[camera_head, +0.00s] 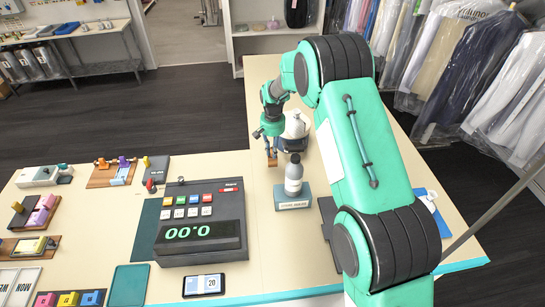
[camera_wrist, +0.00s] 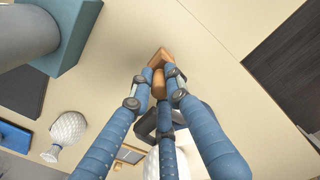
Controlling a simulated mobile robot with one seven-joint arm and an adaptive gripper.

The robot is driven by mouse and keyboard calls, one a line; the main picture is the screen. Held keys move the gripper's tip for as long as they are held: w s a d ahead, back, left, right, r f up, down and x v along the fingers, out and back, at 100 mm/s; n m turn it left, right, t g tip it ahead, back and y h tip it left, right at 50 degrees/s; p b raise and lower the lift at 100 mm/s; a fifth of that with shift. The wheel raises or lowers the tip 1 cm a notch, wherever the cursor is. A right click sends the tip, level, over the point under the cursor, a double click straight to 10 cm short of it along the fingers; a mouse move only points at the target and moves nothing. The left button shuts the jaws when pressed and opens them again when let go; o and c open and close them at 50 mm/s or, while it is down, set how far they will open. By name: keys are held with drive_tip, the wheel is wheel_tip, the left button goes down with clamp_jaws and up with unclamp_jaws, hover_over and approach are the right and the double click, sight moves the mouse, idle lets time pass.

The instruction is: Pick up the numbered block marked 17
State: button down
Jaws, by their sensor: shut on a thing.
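My gripper (camera_head: 271,148) reaches down to the tabletop near its back, left of a grey bottle.
The grey bottle (camera_head: 293,178) stands on a teal labelled base (camera_head: 293,203) close to my gripper. Bare table lies between.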

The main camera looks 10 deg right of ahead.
drive_tip(key=shift+r, duration=2.95)
